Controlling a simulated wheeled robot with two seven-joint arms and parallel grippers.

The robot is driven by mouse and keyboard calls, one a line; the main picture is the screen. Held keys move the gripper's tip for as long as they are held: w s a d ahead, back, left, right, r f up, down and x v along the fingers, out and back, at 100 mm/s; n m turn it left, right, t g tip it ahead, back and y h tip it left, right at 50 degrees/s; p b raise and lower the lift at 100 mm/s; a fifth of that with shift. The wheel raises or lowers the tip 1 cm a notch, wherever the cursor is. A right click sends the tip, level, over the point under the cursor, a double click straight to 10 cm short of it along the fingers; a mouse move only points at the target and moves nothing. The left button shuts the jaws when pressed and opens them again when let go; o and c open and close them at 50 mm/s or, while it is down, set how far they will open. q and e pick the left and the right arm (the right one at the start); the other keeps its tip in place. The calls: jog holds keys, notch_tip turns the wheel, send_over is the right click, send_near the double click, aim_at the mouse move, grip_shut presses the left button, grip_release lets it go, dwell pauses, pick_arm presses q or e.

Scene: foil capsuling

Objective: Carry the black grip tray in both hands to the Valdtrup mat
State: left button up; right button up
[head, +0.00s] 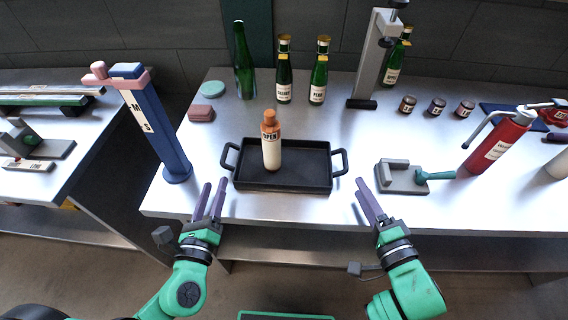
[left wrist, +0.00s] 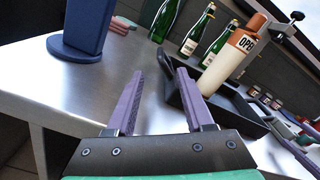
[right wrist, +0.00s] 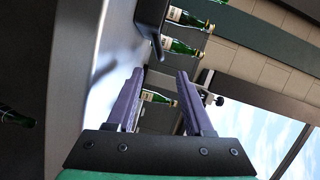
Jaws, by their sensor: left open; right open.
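The black grip tray (head: 300,183) lies flat on the steel table, with a loop handle at each end. A cream bottle with an orange-brown top (head: 271,148) stands upright in its left part. My left gripper (head: 214,184) is open and empty, just in front of the tray's left handle (head: 229,157) and apart from it. My right gripper (head: 366,192) is open and empty, to the right and in front of the right handle (head: 341,162). In the left wrist view the tray (left wrist: 185,98) shows beyond the fingers. I cannot make out a mat marked Valdtrup.
A blue post (head: 158,130) stands left of the tray. A grey clamp block with a teal lever (head: 402,177) and a red cylinder (head: 494,142) stand to the right. Green bottles (head: 284,80) and small jars (head: 437,106) stand behind. A second table (head: 60,165) is at the far left.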

aim_at(224, 158)
pick_arm(q)
jog(key=w, duration=1)
jog(key=shift+d, duration=0.15)
pick_arm(e)
jog(key=x, duration=1)
jog(key=shift+w, duration=0.1)
pick_arm(q)
grip_shut()
pick_arm(e)
grip_shut()
pick_arm(q)
jog(key=shift+s+f, duration=0.1)
jog(key=shift+f, duration=0.1)
pick_arm(e)
jog(key=shift+d, duration=0.15)
